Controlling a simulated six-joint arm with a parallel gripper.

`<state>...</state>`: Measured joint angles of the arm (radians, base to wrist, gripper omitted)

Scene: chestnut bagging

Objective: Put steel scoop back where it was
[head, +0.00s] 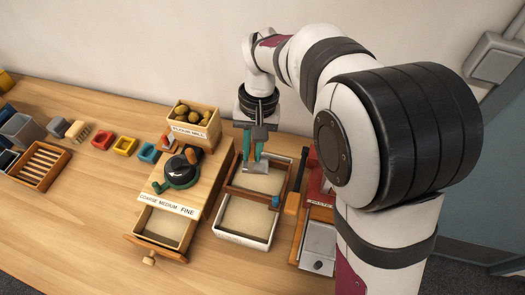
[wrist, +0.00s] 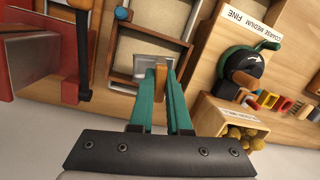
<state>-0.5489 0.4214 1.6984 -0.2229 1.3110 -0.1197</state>
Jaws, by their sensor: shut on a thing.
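My gripper (head: 256,160) points down over the far compartment of a two-compartment tray (head: 243,239). Its teal fingers (wrist: 161,88) are shut on the tan handle of the steel scoop (wrist: 147,64). The scoop's metal part shows just beyond the fingertips in the wrist view. In the head view the scoop (head: 254,168) is small and partly hidden by the fingers. It is at the far compartment; I cannot tell whether it touches the pale contents or the tray. Both compartments hold pale, flat contents.
Left of the tray stands a wooden mill (head: 185,193) with an open drawer (head: 160,228) and a crate of chestnuts (head: 195,125) behind. A long dark-and-wooden tool (head: 296,190) and a red machine (head: 318,190) stand close on the right. Free table lies at front left.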

